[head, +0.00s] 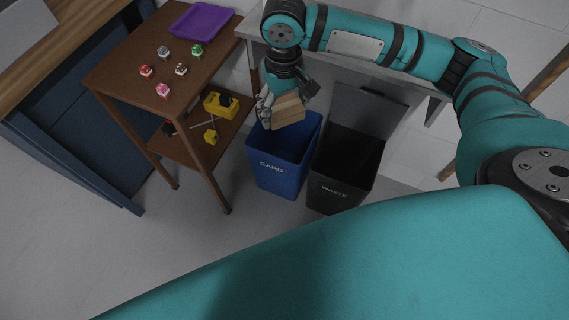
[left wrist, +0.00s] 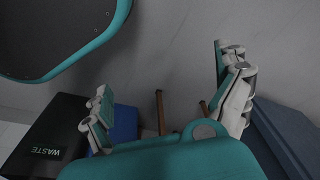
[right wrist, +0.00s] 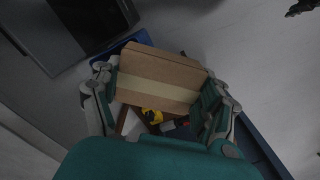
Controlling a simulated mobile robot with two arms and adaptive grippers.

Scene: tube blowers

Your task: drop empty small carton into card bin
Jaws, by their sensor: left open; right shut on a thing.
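The small carton (head: 288,109) is a brown cardboard box. My right gripper (head: 279,106) is shut on it and holds it above the blue card bin (head: 281,172), which is marked CARD. In the right wrist view the carton (right wrist: 160,78), with a paler tape band, sits between the two fingers of the right gripper (right wrist: 160,92). The card bin's blue rim (right wrist: 125,42) shows behind it there. Whether the carton is empty cannot be seen. My left gripper (left wrist: 168,98) is open with nothing between its fingers. It is not visible in the head view.
A black waste bin (head: 340,178) with its lid raised stands right of the card bin. A brown table (head: 125,85) on the left holds a purple tray (head: 201,21) and several small colored items; yellow things (head: 221,105) lie on its lower shelf. A grey table stands behind the bins.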

